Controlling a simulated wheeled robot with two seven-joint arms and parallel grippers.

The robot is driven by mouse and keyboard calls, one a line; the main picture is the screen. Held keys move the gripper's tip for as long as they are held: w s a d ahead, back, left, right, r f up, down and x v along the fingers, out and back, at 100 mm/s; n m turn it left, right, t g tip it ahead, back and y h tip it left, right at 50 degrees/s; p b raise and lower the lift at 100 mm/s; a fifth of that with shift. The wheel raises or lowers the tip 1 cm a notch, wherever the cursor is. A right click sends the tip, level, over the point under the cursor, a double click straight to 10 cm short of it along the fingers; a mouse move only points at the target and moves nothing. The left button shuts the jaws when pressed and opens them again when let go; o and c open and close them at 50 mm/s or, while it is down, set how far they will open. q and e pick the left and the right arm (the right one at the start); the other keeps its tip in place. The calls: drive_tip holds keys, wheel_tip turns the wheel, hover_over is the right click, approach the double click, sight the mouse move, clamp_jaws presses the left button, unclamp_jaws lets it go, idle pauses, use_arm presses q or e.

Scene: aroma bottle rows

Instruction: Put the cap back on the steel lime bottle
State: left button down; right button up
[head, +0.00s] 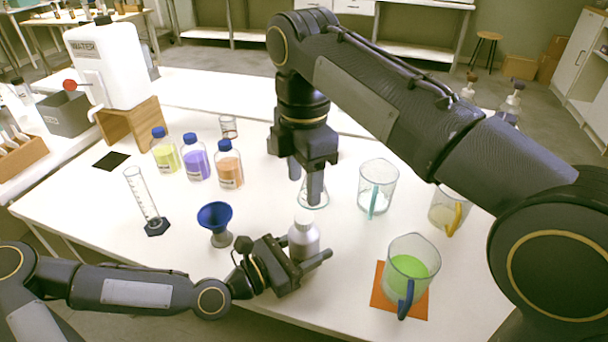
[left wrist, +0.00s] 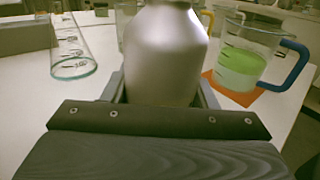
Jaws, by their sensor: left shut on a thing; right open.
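The steel bottle (head: 303,242) stands upright near the front of the white table, with a pale neck or top; I cannot tell whether that is bare or capped. My left gripper (head: 304,256) is shut around its body from the left. In the left wrist view, the bottle (left wrist: 165,55) is between the fingers and its top is cut off by the frame. My right gripper (head: 305,190) points down, open, above and slightly behind the bottle, with its fingers apart. I cannot make out a separate cap between its fingers or on the table.
A green-filled jug (head: 412,262) stands on an orange mat (head: 380,292) to the right. A blue funnel (head: 214,215) and a graduated cylinder (head: 143,195) stand left. Blue-capped bottles (head: 197,162) stand behind them. A clear jug (head: 378,183) is right of my right gripper.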

sight(304, 217)
drive_tip(key=shift+f, duration=0.1)
drive_tip(key=shift+f, duration=3.95)
drive_tip(key=shift+c, duration=0.3)
drive_tip(key=c, duration=1)
drive_tip(key=m, duration=0.6)
drive_tip(key=shift+m, duration=0.4)
drive_tip(key=m, duration=1.7)
drive_tip(key=o, duration=1.2)
